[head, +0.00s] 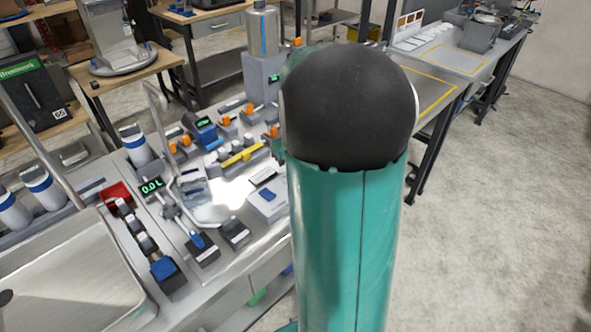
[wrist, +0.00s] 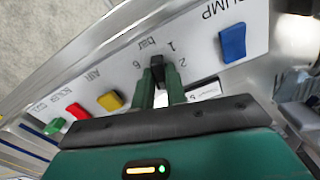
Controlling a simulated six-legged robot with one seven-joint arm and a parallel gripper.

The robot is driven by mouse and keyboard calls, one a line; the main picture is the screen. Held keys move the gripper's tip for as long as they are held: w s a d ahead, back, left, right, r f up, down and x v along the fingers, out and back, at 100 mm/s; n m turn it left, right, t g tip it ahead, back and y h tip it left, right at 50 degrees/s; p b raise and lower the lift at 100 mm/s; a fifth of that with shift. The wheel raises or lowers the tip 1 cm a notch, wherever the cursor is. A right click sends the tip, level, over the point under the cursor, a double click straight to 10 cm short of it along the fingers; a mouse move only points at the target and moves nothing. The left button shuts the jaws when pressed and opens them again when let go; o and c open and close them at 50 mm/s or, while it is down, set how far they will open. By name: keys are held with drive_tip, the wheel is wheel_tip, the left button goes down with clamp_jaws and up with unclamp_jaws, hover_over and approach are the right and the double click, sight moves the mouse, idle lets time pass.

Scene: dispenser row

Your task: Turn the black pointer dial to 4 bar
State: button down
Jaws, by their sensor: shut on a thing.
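In the wrist view, the black pointer dial (wrist: 157,61) stands on a light grey panel whose lettering appears upside down. The marks 1, 2, 6 and "bar" show around it; a 4 mark is not visible, and I cannot tell which mark the pointer faces. My gripper (wrist: 159,73) has its two green fingers on either side of the dial and is shut on it. In the head view, my teal arm fills the centre right, and neither the dial nor my gripper can be made out.
A blue switch (wrist: 232,42) under "PUMP" sits right of the dial. Yellow (wrist: 110,101), red (wrist: 77,111) and green (wrist: 53,126) switches sit to its left. In the head view, a steel sink (head: 75,275) and a crowded bench lie left of my arm; open floor (head: 500,210) lies right.

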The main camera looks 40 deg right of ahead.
drive_tip(key=shift+m, duration=0.9)
drive_tip(key=c, duration=1.4)
unclamp_jaws()
drive_tip(key=shift+c, duration=0.2)
wheel_tip(320, 180, up, 14)
